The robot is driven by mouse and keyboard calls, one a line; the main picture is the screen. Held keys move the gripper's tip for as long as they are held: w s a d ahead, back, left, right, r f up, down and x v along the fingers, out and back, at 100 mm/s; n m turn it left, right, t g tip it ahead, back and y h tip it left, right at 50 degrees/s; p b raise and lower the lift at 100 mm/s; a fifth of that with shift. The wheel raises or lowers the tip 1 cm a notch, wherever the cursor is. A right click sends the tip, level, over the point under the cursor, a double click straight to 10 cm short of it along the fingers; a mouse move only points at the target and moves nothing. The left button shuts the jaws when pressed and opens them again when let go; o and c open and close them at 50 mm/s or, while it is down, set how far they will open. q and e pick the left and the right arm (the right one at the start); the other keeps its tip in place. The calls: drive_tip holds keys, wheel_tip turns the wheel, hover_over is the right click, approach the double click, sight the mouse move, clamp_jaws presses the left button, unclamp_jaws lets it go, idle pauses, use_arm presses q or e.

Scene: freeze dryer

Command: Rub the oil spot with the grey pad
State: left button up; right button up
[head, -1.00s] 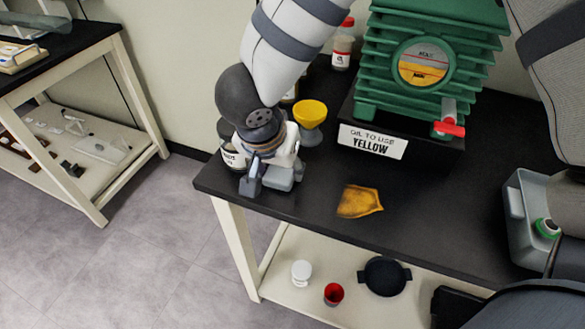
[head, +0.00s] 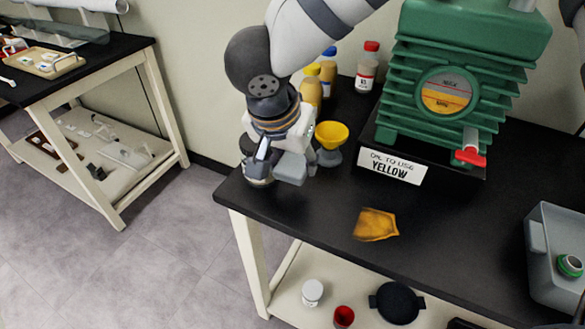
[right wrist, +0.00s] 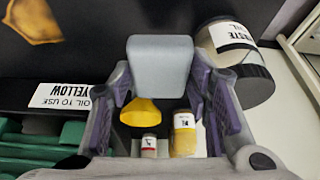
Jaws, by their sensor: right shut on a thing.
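The oil spot (head: 375,225) is an amber, irregular patch on the black bench top, in front of the pump's label. It also shows at the top left of the right wrist view (right wrist: 32,20). My right gripper (head: 280,162) is at the bench's left end, left of the spot and apart from it. It is shut on the grey pad (head: 291,169), a light grey block that shows between the fingers in the right wrist view (right wrist: 160,76). Whether the pad touches the bench is unclear. My left gripper is not in view.
A waste oil jar (right wrist: 232,45) stands right beside the right gripper. A yellow funnel (head: 332,134), bottles (head: 368,66) and the green pump (head: 450,90) stand behind. A grey bin (head: 555,250) is at the right. The bench around the spot is clear.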

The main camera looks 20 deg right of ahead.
drive_tip(key=shift+r, duration=1.55)
